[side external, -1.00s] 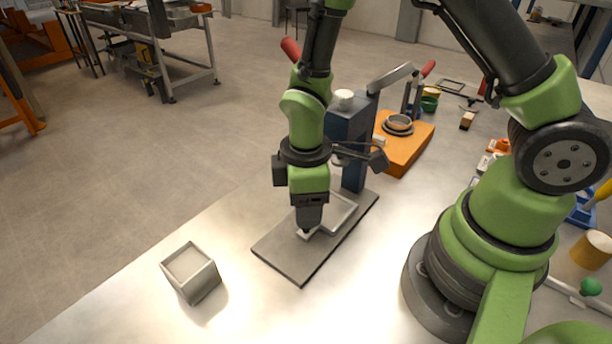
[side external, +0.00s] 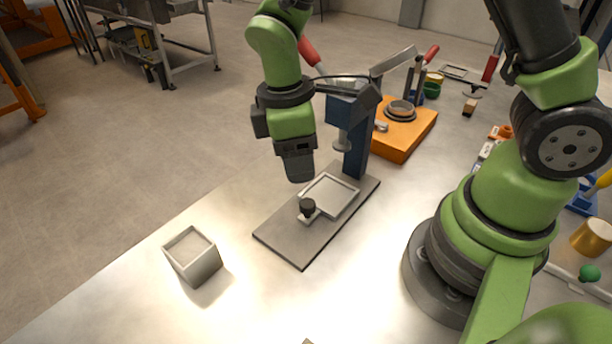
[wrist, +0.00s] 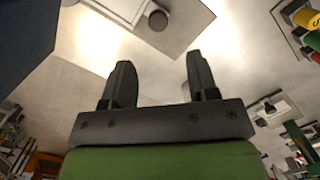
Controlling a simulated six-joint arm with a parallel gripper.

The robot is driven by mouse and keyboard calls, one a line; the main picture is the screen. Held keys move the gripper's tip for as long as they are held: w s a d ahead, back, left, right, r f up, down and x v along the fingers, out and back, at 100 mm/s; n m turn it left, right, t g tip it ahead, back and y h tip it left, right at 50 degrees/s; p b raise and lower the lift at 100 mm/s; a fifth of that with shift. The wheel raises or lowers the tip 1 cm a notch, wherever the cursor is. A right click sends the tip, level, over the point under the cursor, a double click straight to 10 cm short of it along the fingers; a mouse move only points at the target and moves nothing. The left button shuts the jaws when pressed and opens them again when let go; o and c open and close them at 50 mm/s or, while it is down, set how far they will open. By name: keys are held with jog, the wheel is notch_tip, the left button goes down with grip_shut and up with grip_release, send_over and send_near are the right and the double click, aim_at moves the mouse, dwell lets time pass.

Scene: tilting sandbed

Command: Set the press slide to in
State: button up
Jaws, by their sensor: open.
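The press slide (side external: 345,208) is a pale, shallow square tray with a dark round knob (side external: 307,207) at its near end. It lies on the grey base plate (side external: 290,240), in front of the press's blue column (side external: 355,160). The ram (side external: 342,143) hangs above the slide's far part. My gripper (side external: 300,178) is above the knob, apart from it. In the wrist view, my two fingers (wrist: 160,82) are spread with nothing between them. The knob (wrist: 157,20) shows beyond them at the top edge.
A grey open box (side external: 193,257) stands on the bench to the left. An orange fixture (side external: 405,140) with a ring stands behind the press. The press's red-handled lever (side external: 310,50) rises beside my wrist. The bench in front of the base plate is clear.

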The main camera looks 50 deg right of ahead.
aim_at(307, 203)
jog(key=f, duration=0.3)
jog(key=f+g+h, duration=0.1)
jog(key=f, duration=0.2)
jog(key=f+g+h, duration=0.1)
jog(key=f, duration=0.2)
jog(key=shift+s+d+f, duration=0.25)
jog(key=shift+s+d, duration=0.1)
jog(key=shift+s, duration=0.05)
